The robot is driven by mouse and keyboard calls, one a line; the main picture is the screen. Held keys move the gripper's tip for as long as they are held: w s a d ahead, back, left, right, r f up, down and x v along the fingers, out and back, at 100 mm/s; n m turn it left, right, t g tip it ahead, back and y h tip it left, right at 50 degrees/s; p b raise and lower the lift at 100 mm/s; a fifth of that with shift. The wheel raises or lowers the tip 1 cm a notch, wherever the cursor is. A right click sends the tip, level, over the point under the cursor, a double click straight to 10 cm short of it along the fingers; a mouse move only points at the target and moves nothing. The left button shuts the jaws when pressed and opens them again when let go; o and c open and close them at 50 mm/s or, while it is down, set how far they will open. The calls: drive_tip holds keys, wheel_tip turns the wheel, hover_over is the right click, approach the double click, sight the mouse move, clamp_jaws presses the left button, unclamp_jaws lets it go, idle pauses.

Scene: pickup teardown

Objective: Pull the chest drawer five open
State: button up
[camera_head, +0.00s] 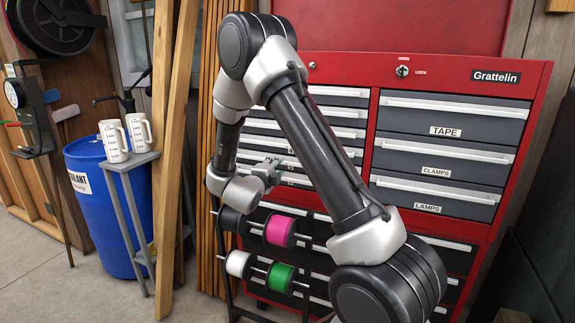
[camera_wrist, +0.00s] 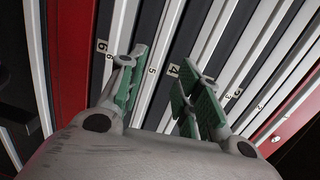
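The red tool chest (camera_head: 530,110) has a left column of narrow grey drawers with pale handle strips, partly hidden behind my arm. In the wrist view the drawers appear tilted, numbered 1 to 6 from right to left. Chest drawer five (camera_wrist: 152,71) appears shut, and its pale handle strip (camera_wrist: 168,58) runs between my fingers. My gripper (camera_wrist: 172,70) is open and empty, one green-padded finger on each side of that strip. Contact cannot be told. In the head view my gripper (camera_head: 268,168) is at the left column's front.
Wider drawers marked TAPE (camera_head: 450,118), CLAMPS (camera_head: 440,160) and LAMPS (camera_head: 435,195) are at right. A rack with coloured spools (camera_head: 280,231) stands low in front of the chest. Wooden planks (camera_head: 175,130), a small stand with two mugs (camera_head: 125,162) and a blue barrel (camera_head: 90,215) are left.

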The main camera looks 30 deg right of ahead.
drive_tip(key=shift+m+g+h, duration=0.3)
drive_tip(key=shift+m+h, duration=0.4)
drive_tip(key=shift+h, duration=0.2)
drive_tip(key=x, duration=0.5)
drive_tip(key=s+f+x, duration=0.1)
drive_tip(key=x, duration=0.1)
drive_tip(key=shift+d, duration=0.55)
clamp_jaws()
